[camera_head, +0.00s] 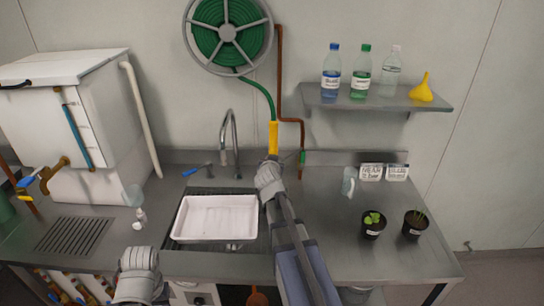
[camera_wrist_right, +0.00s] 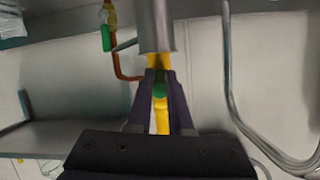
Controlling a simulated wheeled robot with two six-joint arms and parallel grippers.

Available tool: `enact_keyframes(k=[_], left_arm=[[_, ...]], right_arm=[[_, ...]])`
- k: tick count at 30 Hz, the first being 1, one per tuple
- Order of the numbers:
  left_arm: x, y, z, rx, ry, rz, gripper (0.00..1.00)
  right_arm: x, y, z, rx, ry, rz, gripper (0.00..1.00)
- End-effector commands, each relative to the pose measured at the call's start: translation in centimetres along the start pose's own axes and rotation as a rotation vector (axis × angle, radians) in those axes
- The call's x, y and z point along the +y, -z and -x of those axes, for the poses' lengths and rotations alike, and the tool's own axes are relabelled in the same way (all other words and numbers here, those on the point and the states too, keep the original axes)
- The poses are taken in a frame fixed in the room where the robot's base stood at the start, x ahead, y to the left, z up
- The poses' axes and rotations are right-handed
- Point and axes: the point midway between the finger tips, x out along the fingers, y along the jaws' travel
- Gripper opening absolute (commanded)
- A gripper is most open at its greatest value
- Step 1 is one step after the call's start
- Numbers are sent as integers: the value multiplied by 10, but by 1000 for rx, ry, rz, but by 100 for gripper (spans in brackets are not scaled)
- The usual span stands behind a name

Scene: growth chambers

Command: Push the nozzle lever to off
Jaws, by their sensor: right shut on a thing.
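The yellow nozzle (camera_head: 273,138) hangs at the end of the green hose, in front of the wall behind the sink. My right gripper (camera_head: 270,180) is around its lower part and shut on it. In the right wrist view the fingers (camera_wrist_right: 160,88) close on the yellow nozzle (camera_wrist_right: 162,122), with a small green part (camera_wrist_right: 159,90) between them and a grey cylinder (camera_wrist_right: 157,25) beyond. I cannot tell whether that green part is the lever, or its position. My left gripper (camera_head: 140,262) is low at the counter's front edge, away from the nozzle; its fingers are unclear.
A white tray (camera_head: 184,231) sits in the sink beside a tall faucet (camera_head: 230,128). A copper pipe with a green-handled valve (camera_head: 302,158) is right of the nozzle. A shelf (camera_head: 330,101) holds bottles and a yellow funnel. Two potted plants stand on the right counter.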

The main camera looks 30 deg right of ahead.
Motion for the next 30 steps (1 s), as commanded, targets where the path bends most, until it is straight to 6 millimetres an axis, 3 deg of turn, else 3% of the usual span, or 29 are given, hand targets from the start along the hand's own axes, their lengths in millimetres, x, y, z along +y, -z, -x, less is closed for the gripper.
enact_keyframes(k=[6, 20, 21, 30], left_arm=[[-1, -1, 10, 0, 0, -1, 49], [-1, -1, 10, 0, 0, -1, 49], [-1, -1, 10, 0, 0, 0, 49], [-1, -1, 10, 0, 0, 0, 49]], right_arm=[[0, 2, 0, -36, -9, -2, 0], [0, 1, 0, -45, -11, -2, 0], [0, 1, 0, -45, -11, -2, 19], [0, 1, 0, -44, -10, -2, 49]])
